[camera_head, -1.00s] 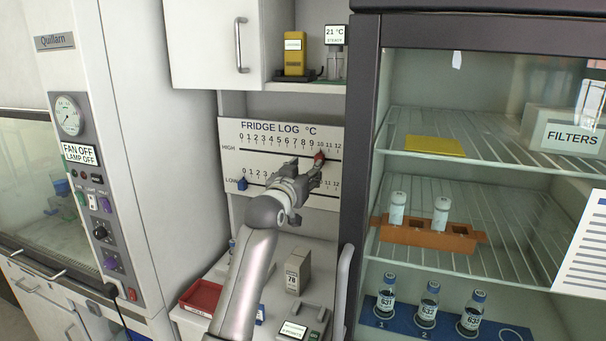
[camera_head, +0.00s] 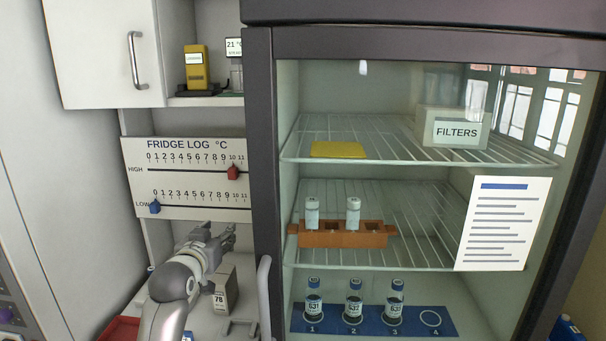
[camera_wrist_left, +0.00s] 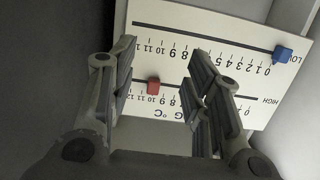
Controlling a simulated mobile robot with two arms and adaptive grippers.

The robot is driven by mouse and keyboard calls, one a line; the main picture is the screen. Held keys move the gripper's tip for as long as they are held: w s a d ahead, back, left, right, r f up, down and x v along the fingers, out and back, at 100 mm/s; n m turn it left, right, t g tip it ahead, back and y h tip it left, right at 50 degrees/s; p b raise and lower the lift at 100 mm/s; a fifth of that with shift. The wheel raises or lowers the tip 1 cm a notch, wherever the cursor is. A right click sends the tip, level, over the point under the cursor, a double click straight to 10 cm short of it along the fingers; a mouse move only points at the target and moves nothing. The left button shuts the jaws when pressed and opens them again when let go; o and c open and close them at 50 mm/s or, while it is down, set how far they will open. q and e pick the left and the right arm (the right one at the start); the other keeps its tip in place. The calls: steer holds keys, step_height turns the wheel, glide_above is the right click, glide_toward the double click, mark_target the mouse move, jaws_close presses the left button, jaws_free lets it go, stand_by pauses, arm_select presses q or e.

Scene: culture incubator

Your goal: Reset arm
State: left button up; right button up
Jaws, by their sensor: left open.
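My left gripper (camera_head: 222,238) is open and empty, below the fridge log board (camera_head: 190,215) and apart from it in the head view. In the left wrist view its two spread fingers (camera_wrist_left: 160,78) frame part of the board, upside down. The red slider (camera_head: 233,173) stands at about 10 on the HIGH scale; it shows between the fingers (camera_wrist_left: 153,87). The blue slider (camera_head: 155,207) stands at about 0 on the LOW scale, and also shows in the left wrist view (camera_wrist_left: 283,54). My right gripper is not in view.
A fridge with a glass door and a vertical handle (camera_head: 264,290) stands close on the right. It holds an orange rack (camera_head: 345,240) and several vials. A box marked 78 (camera_head: 225,292) stands just under my left gripper. A wall cabinet (camera_head: 105,75) hangs above left.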

arm_select(q)
steer(key=s+d+f+g, duration=0.1)
steer(key=s+f+g, duration=0.5)
steer(key=s+f, duration=1.4)
steer(key=s+d+f+m+g, duration=0.1)
steer(key=s+f+g, duration=0.25)
steer(key=s, duration=0.95)
steer(key=s+f+g, duration=0.3)
steer(key=s+f, duration=0.2)
steer(key=s, duration=0.8)
step_height(320, 180, down, 30)
steer(key=s+f+g+b, duration=0.1)
steer(key=s+b, duration=0.1)
steer(key=s, duration=0.1)
steer(key=s+a+f+g+b, duration=0.1)
steer(key=s+a+f, duration=0.2)
steer(key=s+f, duration=1.2)
steer(key=shift+s+m+y, duration=0.3)
steer(key=shift+s, duration=0.05)
